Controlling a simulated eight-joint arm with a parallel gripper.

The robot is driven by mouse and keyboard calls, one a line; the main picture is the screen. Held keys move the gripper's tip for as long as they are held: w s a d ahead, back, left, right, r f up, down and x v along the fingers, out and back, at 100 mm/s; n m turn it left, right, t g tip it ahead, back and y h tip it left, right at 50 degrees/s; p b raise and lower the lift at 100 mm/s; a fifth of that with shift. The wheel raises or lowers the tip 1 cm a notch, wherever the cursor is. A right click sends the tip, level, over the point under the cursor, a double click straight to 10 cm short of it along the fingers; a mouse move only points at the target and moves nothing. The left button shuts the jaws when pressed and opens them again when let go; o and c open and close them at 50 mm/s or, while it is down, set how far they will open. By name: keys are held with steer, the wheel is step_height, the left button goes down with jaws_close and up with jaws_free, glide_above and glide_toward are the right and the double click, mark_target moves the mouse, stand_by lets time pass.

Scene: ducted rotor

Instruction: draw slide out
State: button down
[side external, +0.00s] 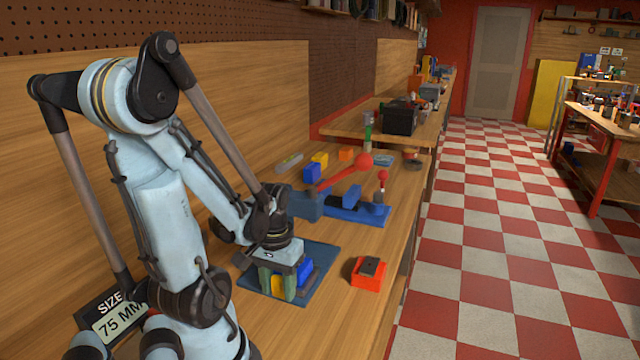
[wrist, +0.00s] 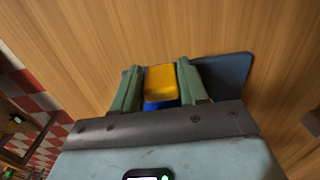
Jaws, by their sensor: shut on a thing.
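My gripper (side external: 278,288) is low over a dark blue mat (side external: 322,262) on the bench. Its green fingers are shut on a yellow block (wrist: 160,82), one finger on each side in the wrist view. Blue shows directly below the yellow in the wrist view (wrist: 158,104), and a blue block (side external: 305,271) shows beside the fingers in the side view. Whether yellow and blue are joined is unclear. Behind the mat is a blue fixture (side external: 358,212) with a red-balled lever (side external: 342,178) and a smaller red knob (side external: 383,175). I cannot tell which part is the slide.
A red block with a dark top (side external: 368,272) sits right of the mat near the bench edge. Blue (side external: 312,173), yellow (side external: 320,160) and orange (side external: 345,154) blocks lie behind the fixture. A "75 MM" sign (side external: 115,318) stands at left.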

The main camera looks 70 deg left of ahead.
steer(key=shift+s+d, duration=0.25)
steer(key=c, duration=0.7)
jaws_free()
steer(key=shift+r, duration=6)
